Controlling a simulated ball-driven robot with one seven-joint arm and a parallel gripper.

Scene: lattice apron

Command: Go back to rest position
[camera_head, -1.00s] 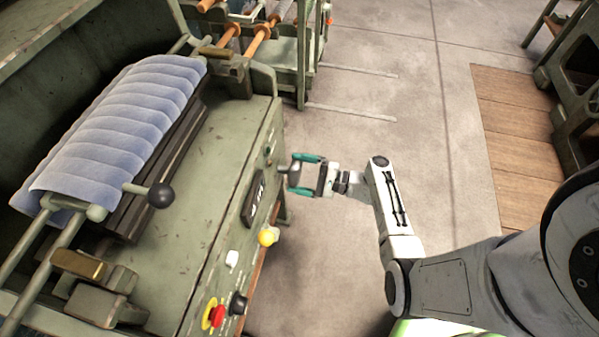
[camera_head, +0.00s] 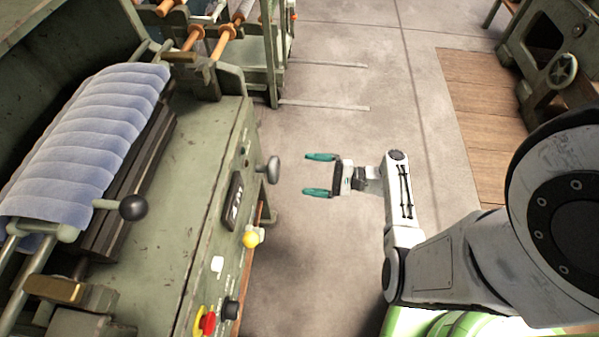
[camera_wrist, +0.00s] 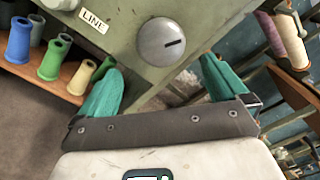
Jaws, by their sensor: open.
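My gripper (camera_head: 312,174) is open and empty, with two teal fingers spread apart. In the head view it hangs over the bare floor to the right of the green machine (camera_head: 165,230). A gap separates it from a grey round knob (camera_head: 268,170) on the machine's front. In the wrist view the knob (camera_wrist: 163,42) shows ahead, beyond and between the open fingers (camera_wrist: 160,85), with a dark line across its face. A "LINE" label (camera_wrist: 94,20) is left of it.
The machine carries a ribbed blue cloth (camera_head: 90,140), a black ball lever (camera_head: 133,207), a yellow button (camera_head: 250,240) and a red button (camera_head: 207,322). Coloured spools (camera_wrist: 55,60) stand on a low shelf. A wooden floor panel (camera_head: 480,120) and another machine are at right. Floor between is clear.

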